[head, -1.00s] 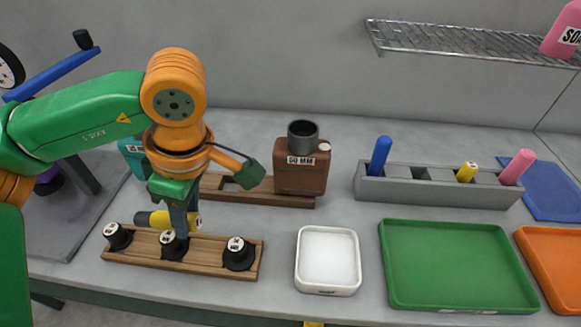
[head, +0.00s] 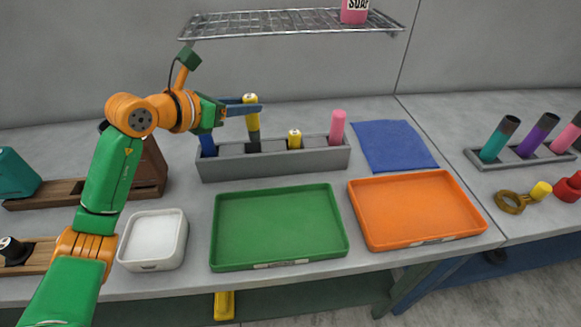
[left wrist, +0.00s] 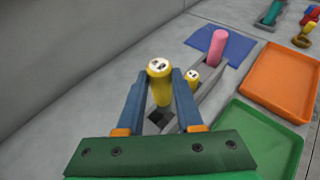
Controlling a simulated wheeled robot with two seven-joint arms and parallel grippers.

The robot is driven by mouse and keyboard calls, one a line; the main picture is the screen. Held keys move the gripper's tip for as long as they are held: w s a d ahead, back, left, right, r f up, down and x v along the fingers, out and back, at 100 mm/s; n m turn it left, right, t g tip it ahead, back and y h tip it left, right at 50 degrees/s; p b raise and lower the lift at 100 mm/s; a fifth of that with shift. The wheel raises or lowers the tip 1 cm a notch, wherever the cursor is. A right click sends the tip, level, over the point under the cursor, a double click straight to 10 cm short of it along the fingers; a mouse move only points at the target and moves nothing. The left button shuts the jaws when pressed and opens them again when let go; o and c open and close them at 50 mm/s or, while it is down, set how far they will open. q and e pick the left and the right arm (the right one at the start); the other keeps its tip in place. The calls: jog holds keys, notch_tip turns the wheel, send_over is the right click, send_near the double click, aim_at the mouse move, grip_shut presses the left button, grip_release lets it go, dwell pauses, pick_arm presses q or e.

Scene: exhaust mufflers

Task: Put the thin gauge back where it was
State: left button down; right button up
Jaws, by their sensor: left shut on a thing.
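My left gripper (head: 254,106) is shut on a yellow gauge with a black lower end (head: 252,126). It holds the gauge upright over the second position from the left of the grey rack (head: 270,164). In the left wrist view the gauge (left wrist: 161,88) stands between the two blue fingers, above a dark slot opening. I cannot tell whether its black end is inside the slot or just above it. The rack also holds a blue piece (head: 207,144) at left, a shorter yellow piece (head: 295,139) and a pink piece (head: 338,126). My right gripper is not in view.
A green tray (head: 279,225), an orange tray (head: 416,209) and a white bin (head: 153,240) lie in front of the rack. A blue mat (head: 393,146) is to its right. A wire shelf (head: 290,24) hangs above. Coloured tubes stand in another rack (head: 525,157) at far right.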

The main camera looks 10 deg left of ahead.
pick_arm(q)
jog(key=f, duration=0.6)
jog(key=a+f, duration=0.1)
jog(key=f, duration=0.2)
jog(key=shift+f, duration=0.45)
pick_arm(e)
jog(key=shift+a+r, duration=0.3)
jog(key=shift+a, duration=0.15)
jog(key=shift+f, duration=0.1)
pick_arm(q)
jog(key=c, duration=0.6)
grip_release()
jog(key=shift+f, duration=0.1)
jog(key=shift+o, duration=0.2)
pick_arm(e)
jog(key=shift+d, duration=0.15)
pick_arm(q)
jog(key=shift+d, duration=0.1)
